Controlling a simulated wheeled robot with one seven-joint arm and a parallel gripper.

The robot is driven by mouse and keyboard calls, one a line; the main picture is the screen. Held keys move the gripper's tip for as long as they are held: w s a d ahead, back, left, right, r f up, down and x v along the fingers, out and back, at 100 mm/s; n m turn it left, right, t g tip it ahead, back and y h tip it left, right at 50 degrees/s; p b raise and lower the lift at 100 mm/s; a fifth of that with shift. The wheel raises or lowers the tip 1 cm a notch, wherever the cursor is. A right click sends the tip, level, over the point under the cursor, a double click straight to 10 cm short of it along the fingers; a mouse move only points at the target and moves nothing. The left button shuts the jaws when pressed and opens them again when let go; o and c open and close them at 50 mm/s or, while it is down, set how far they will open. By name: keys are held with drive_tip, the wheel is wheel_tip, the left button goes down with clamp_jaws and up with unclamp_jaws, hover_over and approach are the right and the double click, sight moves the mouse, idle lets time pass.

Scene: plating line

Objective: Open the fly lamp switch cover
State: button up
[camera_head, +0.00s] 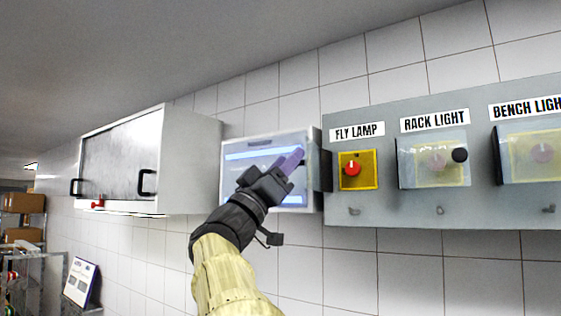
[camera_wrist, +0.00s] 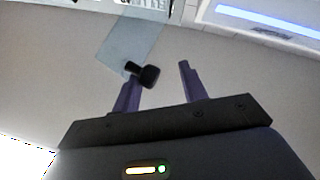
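The fly lamp switch (camera_head: 352,169) is a red knob on a yellow plate under the FLY LAMP label (camera_head: 357,133), with no cover in front of it in the head view. In the wrist view its clear bluish cover (camera_wrist: 128,43) stands out from the panel, with a black knob (camera_wrist: 148,76) on it. My gripper (camera_head: 297,158) is left of the switch, in front of the lit box. In the wrist view my gripper (camera_wrist: 158,74) has its fingers apart. The black knob is by the left finger, clear of the right one. Contact cannot be told.
The rack light cover (camera_head: 420,163) and bench light cover (camera_head: 515,155) are shut over their switches on the grey panel (camera_head: 380,215). A lit white box (camera_head: 245,190) hangs left of the panel, and a wall cabinet (camera_head: 190,165) farther left. Hooks (camera_head: 440,210) stick out below the switches.

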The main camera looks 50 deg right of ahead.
drive_tip(key=shift+d+f, duration=0.1)
idle(0.3)
drive_tip(key=b+v, duration=1)
drive_tip(key=v, duration=0.7)
drive_tip(key=shift+a+b, duration=0.3)
